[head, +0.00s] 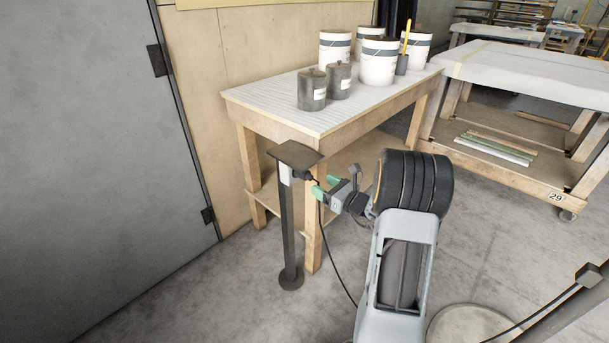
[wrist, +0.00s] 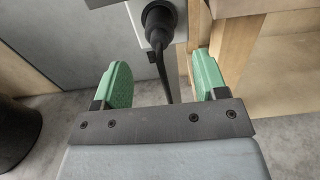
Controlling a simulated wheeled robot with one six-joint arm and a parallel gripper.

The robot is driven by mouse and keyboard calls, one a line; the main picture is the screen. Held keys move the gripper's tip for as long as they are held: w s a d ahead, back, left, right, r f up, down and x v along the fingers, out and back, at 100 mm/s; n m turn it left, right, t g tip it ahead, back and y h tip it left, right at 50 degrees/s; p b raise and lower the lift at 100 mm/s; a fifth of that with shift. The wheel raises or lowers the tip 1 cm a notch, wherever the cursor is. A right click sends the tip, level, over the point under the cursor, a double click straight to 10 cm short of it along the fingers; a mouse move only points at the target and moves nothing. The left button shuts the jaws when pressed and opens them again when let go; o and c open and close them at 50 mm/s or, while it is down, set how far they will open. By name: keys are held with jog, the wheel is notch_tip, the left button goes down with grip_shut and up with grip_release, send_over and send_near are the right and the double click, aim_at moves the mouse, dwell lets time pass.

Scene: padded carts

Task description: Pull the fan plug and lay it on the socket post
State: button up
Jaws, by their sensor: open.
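The socket post (head: 288,225) is a dark upright post with a flat dark top plate (head: 294,154) and a round foot. A pale socket box sits just under the plate, and it also shows in the wrist view (wrist: 140,20). The black fan plug (wrist: 159,24) is seated in the socket, with its black cable hanging down. My gripper (wrist: 160,75) is open, with green fingers on either side of the cable line. The plug lies beyond the fingertips, roughly centred between them, not gripped. In the head view my gripper (head: 323,189) is beside the post, just right of the plug.
A wooden table (head: 290,125) with several white buckets and two dark cans stands close behind the post; its front leg (head: 314,215) is near my gripper. A grey door (head: 90,150) is at left. A padded cart (head: 530,75) stands at right. Floor is clear in front.

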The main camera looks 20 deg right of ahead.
aim_at(312, 178)
jog(key=shift+b+x, duration=0.55)
jog(key=shift+x, duration=3.95)
jog(key=c, duration=1.2)
jog(key=shift+s, duration=0.15)
jog(key=shift+v, duration=2.65)
jog(key=shift+s+d, duration=0.1)
